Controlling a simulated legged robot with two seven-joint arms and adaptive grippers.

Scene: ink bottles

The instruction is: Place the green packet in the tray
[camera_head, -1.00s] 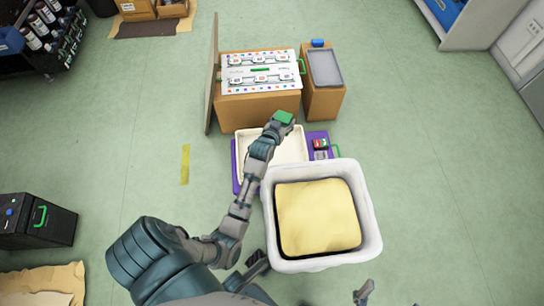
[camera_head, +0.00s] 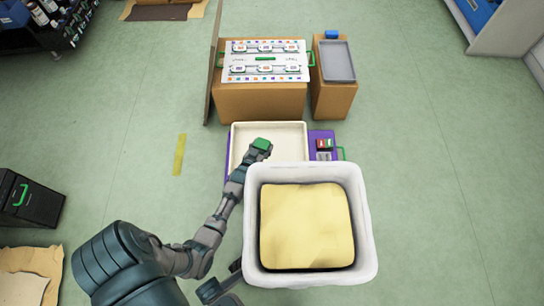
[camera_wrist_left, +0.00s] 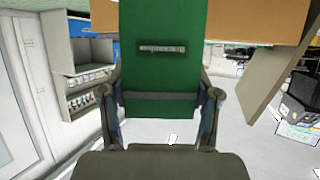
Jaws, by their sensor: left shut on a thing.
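The green packet (camera_head: 262,144) is held in my left gripper (camera_head: 259,149), over the cream-white tray (camera_head: 296,126). In the left wrist view the packet (camera_wrist_left: 163,75) fills the space between the two fingers of the left gripper (camera_wrist_left: 163,95), which are shut on its sides. The tray lies on a purple base (camera_head: 315,137), and its near part is hidden behind the white bin. The height of the packet above the tray floor is hard to tell. My right gripper is not in view.
A white bin (camera_head: 367,225) with a yellow filling stands close, right of my left arm. Behind the tray are a cardboard box (camera_head: 262,103) with a labelled white panel and a box with a grey tray (camera_head: 338,62). Small red and grey items (camera_head: 324,146) sit right of the tray.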

